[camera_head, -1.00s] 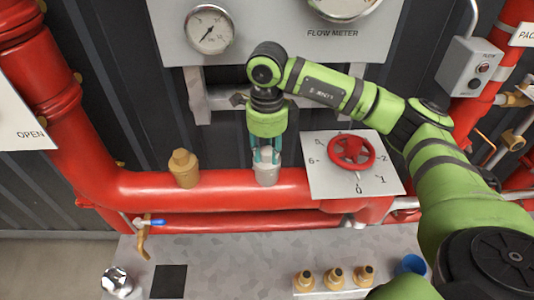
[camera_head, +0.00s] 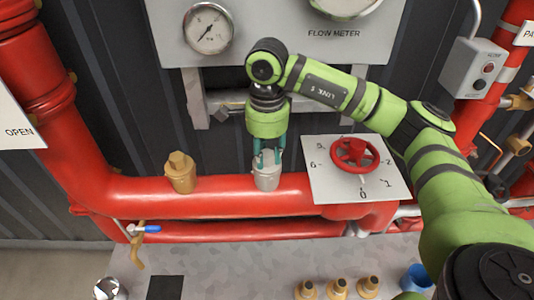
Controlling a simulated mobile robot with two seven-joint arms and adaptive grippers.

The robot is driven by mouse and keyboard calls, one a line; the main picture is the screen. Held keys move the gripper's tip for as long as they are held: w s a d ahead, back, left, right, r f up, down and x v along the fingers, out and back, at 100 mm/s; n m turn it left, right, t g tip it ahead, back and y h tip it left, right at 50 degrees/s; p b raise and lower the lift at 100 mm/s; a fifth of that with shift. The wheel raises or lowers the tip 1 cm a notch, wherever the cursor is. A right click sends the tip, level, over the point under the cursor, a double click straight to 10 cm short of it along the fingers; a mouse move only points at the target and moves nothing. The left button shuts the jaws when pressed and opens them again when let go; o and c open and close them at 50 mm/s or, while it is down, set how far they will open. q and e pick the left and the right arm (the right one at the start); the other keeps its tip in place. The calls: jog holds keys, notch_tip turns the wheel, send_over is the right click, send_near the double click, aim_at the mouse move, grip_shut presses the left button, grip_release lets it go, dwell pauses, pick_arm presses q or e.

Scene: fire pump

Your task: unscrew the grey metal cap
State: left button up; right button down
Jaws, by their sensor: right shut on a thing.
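The grey metal cap (camera_head: 267,178) sits upright on top of the red horizontal pipe (camera_head: 225,199), between a brass cap and the red handwheel. My right gripper (camera_head: 267,160) points down from above, with its teal fingers closed around the upper part of the grey cap. The fingers partly hide the cap's top. My left gripper is not in the head view.
A brass cap (camera_head: 181,172) stands on the pipe to the left. A red handwheel (camera_head: 354,154) on a white numbered plate (camera_head: 326,190) is close on the right. Gauges hang above. Several brass fittings and a blue cup (camera_head: 417,278) stand on the grey table (camera_head: 230,262) below.

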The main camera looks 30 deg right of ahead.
aim_at(267, 153)
jog(key=shift+f+n+b, duration=0.4)
jog(key=shift+n+b, duration=0.2)
jog(key=shift+n, duration=0.2)
jog(key=shift+r+p, duration=1.95)
jog(key=shift+r, duration=1.4)
